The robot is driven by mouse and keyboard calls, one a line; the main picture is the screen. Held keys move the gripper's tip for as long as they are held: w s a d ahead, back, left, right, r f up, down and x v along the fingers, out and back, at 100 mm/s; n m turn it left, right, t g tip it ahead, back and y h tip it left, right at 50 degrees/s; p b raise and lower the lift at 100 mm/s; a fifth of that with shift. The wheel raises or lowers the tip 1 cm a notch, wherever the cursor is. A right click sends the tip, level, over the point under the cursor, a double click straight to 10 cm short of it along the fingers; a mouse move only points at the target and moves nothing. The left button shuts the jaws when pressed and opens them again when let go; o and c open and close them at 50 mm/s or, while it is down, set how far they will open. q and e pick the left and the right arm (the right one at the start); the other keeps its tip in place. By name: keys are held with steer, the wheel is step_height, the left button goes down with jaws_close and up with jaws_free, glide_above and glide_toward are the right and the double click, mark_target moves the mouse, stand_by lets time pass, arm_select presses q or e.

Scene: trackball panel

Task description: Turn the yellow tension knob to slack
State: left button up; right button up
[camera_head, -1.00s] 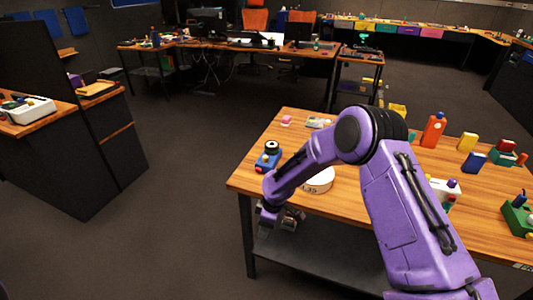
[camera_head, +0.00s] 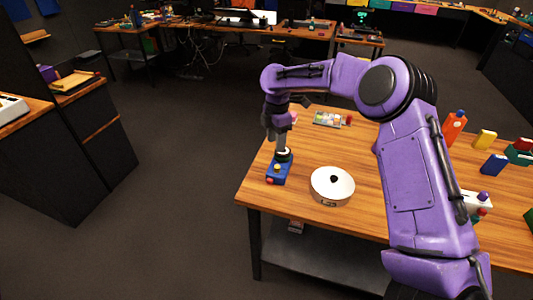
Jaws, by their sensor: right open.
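The blue trackball panel (camera_head: 280,176) sits near the left edge of the wooden table. A small yellow knob (camera_head: 277,167) shows on its top, with a red part (camera_head: 270,181) at its near end. The black-and-white trackball (camera_head: 284,155) is at its far end, partly hidden by my gripper. The knob's setting is too small to read. My right gripper (camera_head: 276,143) points down, open, over the far end of the panel, close to the trackball. I cannot tell whether it touches. My left gripper is not in view.
A round white container (camera_head: 332,187) with a dark knob stands to the right of the panel. A small tray of coloured items (camera_head: 328,119) lies behind. An orange bottle (camera_head: 453,129) and yellow and blue blocks stand at the right. The table's front left corner is clear.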

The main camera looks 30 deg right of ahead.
mark_target(278, 167)
steer(key=shift+s+f, duration=0.25)
steer(key=shift+f, duration=0.85)
steer(key=f, duration=0.1)
steer(key=s+f, duration=0.1)
steer(key=s+f+p, duration=0.1)
steer(key=f, duration=0.1)
steer(key=shift+s+f, duration=0.1)
steer(key=f, duration=0.1)
steer(key=w+f, duration=0.1)
steer(key=f, duration=0.1)
steer(key=shift+w, duration=0.2)
steer(key=shift+w+f, duration=0.2)
steer(key=shift+f, duration=0.1)
steer(key=shift+s+r, duration=0.2)
steer(key=shift+s, duration=0.1)
steer(key=shift+s+r, duration=0.1)
steer(key=shift+c, duration=1.2)
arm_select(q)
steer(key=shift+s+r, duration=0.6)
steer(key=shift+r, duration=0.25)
arm_select(e)
jaws_close()
